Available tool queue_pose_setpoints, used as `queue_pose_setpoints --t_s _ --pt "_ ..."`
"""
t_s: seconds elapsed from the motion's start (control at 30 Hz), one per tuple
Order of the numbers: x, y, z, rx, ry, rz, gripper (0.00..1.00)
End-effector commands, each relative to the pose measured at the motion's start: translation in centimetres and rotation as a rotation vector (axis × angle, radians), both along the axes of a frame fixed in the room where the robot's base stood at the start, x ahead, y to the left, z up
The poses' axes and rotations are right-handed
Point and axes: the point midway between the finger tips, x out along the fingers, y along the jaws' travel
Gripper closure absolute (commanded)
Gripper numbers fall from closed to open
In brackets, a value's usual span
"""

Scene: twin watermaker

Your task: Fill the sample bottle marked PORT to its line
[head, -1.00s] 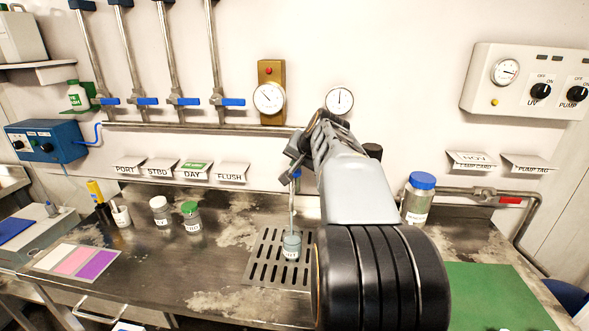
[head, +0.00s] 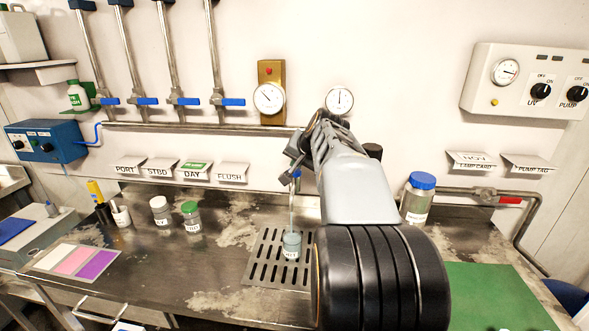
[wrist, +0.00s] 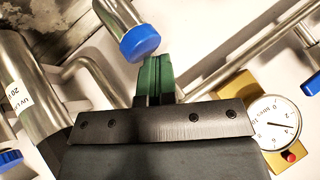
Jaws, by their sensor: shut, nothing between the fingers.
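A small clear bottle (head: 291,246) stands upright on the slotted drip grate (head: 262,262); its label is too small to read surely. A thin stream of water falls into it from the blue-tipped spout (head: 296,174). The bottle holds liquid; its fill line cannot be made out. My gripper (head: 294,154) is just above the spout, against the wall piping. In the wrist view, its green fingers (wrist: 155,80) are shut and empty, close beside the blue end (wrist: 140,43) of a metal pipe. Whether they touch it is unclear. The card holder marked PORT (head: 127,168) is on the wall.
A white-capped bottle (head: 160,213) and a green-capped bottle (head: 192,219) stand left of the grate. A large blue-lidded jar (head: 418,198) stands right of my arm. Blue-handled valves (head: 182,101) line the wall. A pump switch (head: 577,94) is at the right.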

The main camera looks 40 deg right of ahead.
Motion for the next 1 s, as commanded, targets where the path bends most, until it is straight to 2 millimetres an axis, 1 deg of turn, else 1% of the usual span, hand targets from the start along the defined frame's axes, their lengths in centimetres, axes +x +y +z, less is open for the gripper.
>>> queue_pose_setpoints --t_s 0.33,0.73,1.0 --pt "0.0 0.0 0.0 0.001 0.002 0.001 1.0" --pt "0.0 0.0 1.8 0.0 0.001 0.0 1.0" --pt "0.0 0.0 1.8 0.001 0.001 0.001 1.0"
